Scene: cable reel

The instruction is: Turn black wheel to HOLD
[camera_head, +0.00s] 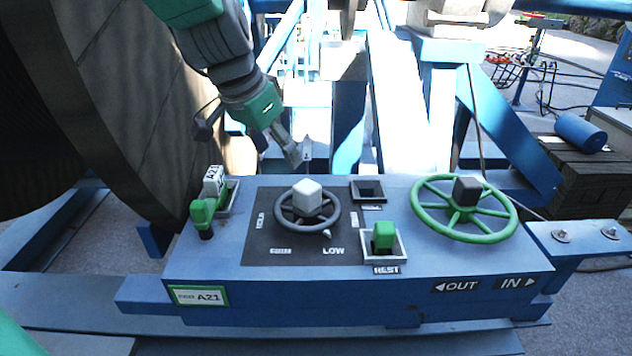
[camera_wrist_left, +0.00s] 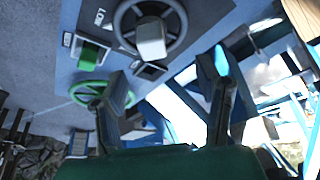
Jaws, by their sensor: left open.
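The black wheel (camera_head: 284,215) lies on a dark square plate on top of the blue control box, with a pale block (camera_head: 307,195) at its hub. A small light pointer at its lower right rim is near the label LOW (camera_head: 333,251). The label HOLD (camera_head: 261,220) is left of the wheel. My left gripper (camera_head: 300,155) is just behind and above the wheel, apart from it. In the left wrist view my gripper (camera_wrist_left: 170,85) has its fingers spread with nothing between them; the black wheel (camera_wrist_left: 124,18) is beyond them. My right gripper is not seen.
A green wheel (camera_head: 498,237) with a dark block stands at right. Green handles stand at the left (camera_head: 203,212) and front middle (camera_head: 384,236) of the blue box (camera_head: 350,292). A big reel (camera_head: 125,100) rises at left, close to my left arm. Blue beams stand behind.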

